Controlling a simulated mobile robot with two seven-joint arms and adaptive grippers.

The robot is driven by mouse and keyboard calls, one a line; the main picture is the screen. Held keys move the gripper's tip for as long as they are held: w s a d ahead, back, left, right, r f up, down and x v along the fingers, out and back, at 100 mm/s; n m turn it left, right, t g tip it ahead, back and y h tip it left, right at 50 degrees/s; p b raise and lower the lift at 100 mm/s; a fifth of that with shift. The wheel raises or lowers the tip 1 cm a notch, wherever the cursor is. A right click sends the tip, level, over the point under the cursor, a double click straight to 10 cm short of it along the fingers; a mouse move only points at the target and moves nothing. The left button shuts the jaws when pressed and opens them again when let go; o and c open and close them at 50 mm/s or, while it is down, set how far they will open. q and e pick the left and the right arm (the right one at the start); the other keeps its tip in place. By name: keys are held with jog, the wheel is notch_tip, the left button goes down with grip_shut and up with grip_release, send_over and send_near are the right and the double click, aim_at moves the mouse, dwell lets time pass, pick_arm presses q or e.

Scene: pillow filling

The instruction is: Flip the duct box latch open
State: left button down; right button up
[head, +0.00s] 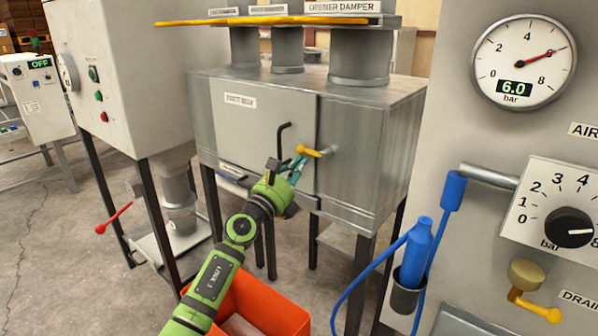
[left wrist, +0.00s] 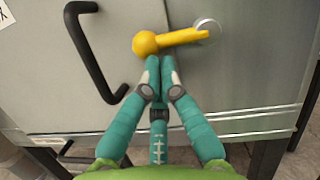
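The duct box (head: 365,140) is a grey metal cabinet on dark legs in the middle of the head view. Its latch (head: 310,151) is a yellow lever with a round knob, lying roughly level beside the door edge. In the left wrist view the latch (left wrist: 165,40) runs from its knob at left to a round pivot at right. My left gripper (head: 299,164) has its teal fingers together just below the latch. In the left wrist view the fingertips (left wrist: 160,64) sit under the lever near the knob; whether they touch it I cannot tell. My right gripper is not in view.
A black door handle (head: 283,138) stands just left of the latch. An orange bin (head: 285,318) is below my left arm. A gauge panel (head: 460,120) with a blue hose fills the right side. A yellow bar (head: 270,20) crosses above the box.

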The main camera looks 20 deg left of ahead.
pick_arm(q)
jog(key=shift+a+m, duration=0.1)
jog(key=shift+m, duration=0.2)
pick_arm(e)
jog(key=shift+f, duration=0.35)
